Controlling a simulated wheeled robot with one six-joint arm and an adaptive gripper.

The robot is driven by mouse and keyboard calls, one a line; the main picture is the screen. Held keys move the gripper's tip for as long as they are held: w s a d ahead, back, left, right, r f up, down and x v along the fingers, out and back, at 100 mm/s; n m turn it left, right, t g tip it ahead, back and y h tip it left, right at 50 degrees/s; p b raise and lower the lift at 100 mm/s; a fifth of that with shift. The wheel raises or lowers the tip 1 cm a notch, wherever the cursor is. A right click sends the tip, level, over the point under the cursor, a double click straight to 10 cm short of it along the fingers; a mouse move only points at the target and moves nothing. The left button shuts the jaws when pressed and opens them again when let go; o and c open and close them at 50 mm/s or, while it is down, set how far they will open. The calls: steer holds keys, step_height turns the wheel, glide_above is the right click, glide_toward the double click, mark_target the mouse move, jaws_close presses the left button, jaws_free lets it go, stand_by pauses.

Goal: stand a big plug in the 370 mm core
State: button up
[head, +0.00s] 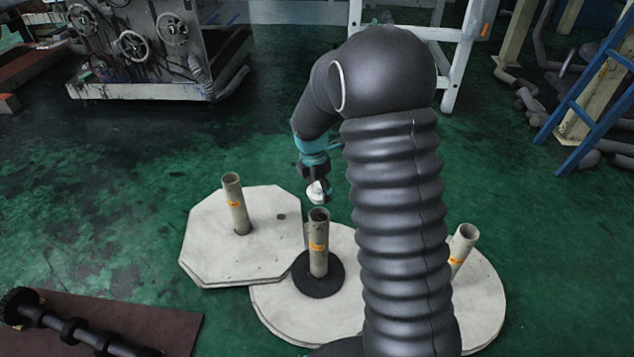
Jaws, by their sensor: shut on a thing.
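My gripper (317,183) is shut on a white plug (316,194), held just above and slightly behind the middle core. The plug is small in view and partly covered by the fingers. Three upright hollow cores, each with an orange label, stand in view: a left core (236,206), a middle core (319,255) with a black disc around its foot, and a right core (464,241). The open tops of the left and middle cores show no plug. The labels are too small to read, so I cannot tell which core is 370 mm.
The left core stands on a pale octagonal board (215,255); pale round boards (290,318) lie under the others, partly hidden by my arm. A black ringed shaft (65,325) lies on a brown mat (175,325) at front left. A machine with handwheels (150,55) stands behind. A blue ladder (595,85) is at right.

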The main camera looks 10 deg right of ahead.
mark_target(320, 202)
steer(key=shift+f+b, duration=2.2)
steer(key=shift+f, duration=0.7)
steer(key=shift+d+p, duration=0.1)
steer(key=shift+p, duration=0.3)
steer(key=shift+f+b, duration=0.7)
steer(key=shift+f, duration=0.8)
steer(key=o, duration=1.2)
steer(key=r, duration=0.4)
steer(key=a+r, duration=0.1)
steer(key=r, duration=0.7)
steer(key=shift+s+a, duration=0.2)
steer(key=shift+s, duration=0.05)
